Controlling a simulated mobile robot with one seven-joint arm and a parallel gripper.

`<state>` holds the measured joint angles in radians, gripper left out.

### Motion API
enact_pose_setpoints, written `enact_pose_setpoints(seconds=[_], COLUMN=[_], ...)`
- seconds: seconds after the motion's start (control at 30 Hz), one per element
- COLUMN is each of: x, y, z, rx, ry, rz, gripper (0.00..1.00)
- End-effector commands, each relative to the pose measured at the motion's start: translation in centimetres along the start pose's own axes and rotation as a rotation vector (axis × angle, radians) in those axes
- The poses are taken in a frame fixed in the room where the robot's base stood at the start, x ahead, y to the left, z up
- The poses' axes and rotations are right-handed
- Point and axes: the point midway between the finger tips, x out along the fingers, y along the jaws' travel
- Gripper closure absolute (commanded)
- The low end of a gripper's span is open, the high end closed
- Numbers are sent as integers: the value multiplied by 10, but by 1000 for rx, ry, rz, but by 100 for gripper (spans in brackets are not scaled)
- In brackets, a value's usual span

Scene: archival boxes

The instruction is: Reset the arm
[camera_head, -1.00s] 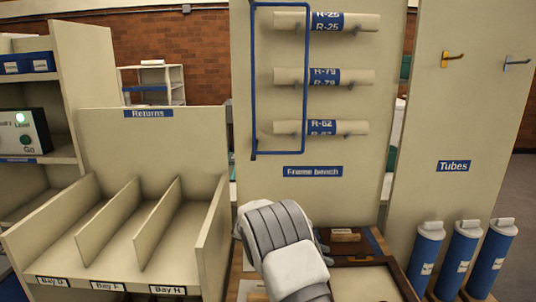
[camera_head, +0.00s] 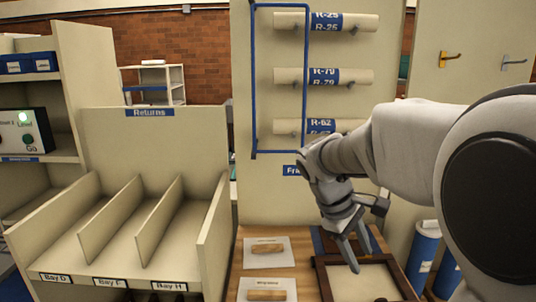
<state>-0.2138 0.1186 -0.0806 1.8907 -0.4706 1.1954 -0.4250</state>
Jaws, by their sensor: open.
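My arm reaches in from the right and bends down at the wrist. My gripper (camera_head: 354,254) is open and empty, with its fingers pointing down above the back edge of a wooden frame (camera_head: 328,287) on the bench. I cannot tell whether the fingertips touch the frame.
Wooden blocks lie on white cards (camera_head: 265,251) on the bench, left of the frame. The Returns bays (camera_head: 130,230) stand at the left with tall dividers. Labelled rolls (camera_head: 325,76) hang on the panel behind a blue outline. Blue tubes (camera_head: 424,258) stand at the right.

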Motion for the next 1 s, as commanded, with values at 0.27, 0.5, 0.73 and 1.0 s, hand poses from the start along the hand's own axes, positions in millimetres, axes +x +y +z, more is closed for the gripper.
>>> enact_pose_setpoints(seconds=[0.27, 0.5, 0.73, 1.0], x=[-29, -43, -47, -80], y=[-43, -86, -121, -126], z=[53, 86, 106, 122], rx=[288, 534, 734, 836], ry=[216, 389, 525, 591], rz=[-81, -154, -215, -251], gripper=[51, 51, 51, 51])
